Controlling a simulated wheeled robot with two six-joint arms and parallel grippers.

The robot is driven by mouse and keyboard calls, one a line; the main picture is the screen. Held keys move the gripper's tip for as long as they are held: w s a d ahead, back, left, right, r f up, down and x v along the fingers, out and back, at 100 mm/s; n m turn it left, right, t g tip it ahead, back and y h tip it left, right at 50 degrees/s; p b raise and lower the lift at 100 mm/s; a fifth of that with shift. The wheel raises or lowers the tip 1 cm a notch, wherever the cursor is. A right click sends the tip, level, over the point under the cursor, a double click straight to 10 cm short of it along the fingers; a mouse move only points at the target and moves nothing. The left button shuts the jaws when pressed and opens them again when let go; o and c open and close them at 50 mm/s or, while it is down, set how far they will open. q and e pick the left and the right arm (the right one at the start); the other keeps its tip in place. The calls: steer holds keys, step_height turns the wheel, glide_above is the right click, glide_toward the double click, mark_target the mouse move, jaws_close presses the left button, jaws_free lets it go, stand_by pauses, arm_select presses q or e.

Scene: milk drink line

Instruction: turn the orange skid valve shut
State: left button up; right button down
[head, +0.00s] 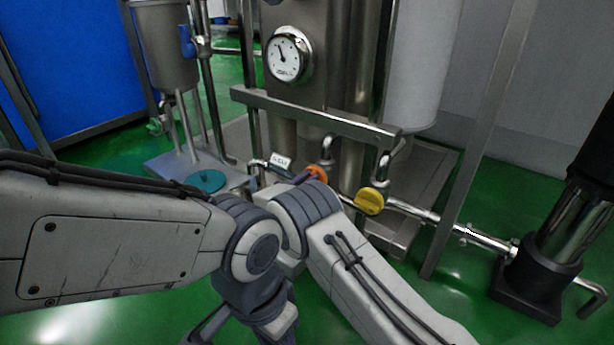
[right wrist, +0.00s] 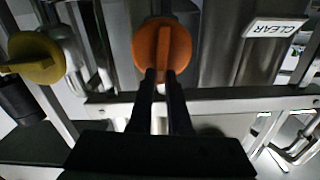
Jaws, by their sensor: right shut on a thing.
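The orange skid valve (right wrist: 162,42) is a round knob with a raised bar handle. In the right wrist view the bar runs up and down. My right gripper (right wrist: 163,76) has its two dark fingers on either side of the bar's lower end and is shut on it. In the head view the orange valve (head: 317,174) shows just above my right wrist, partly hidden. My right fingers are mostly hidden there behind the wrist. My left arm comes in from the left, and its hand end hangs low at the bottom, too unclear to read.
A yellow valve (head: 370,201) is close to the right of the orange one. A CLEAR tag (head: 281,161) is to its left. A steel rail (head: 315,112) crosses above. A pressure gauge (head: 288,55) is higher up. A pipe leads right to a black-based pump (head: 540,280).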

arm_select(q)
steer(key=shift+r+p, duration=1.55)
steer(key=shift+r, duration=0.25)
arm_select(e)
steer(key=shift+s+d+f+m, duration=0.3)
steer(key=shift+f+m, duration=0.15)
steer(key=shift+m, duration=2.25)
steer(key=shift+s+d+f+m, duration=0.25)
steer(key=shift+f+m, duration=0.25)
steer(key=shift+m, duration=2.2)
steer(key=shift+s+d+f+m, duration=0.3)
steer(key=shift+f+m, duration=0.15)
steer(key=shift+m, duration=2.25)
steer(key=c, duration=0.9)
jaws_free()
steer(key=shift+w, duration=0.1)
steer(key=shift+o, duration=0.2)
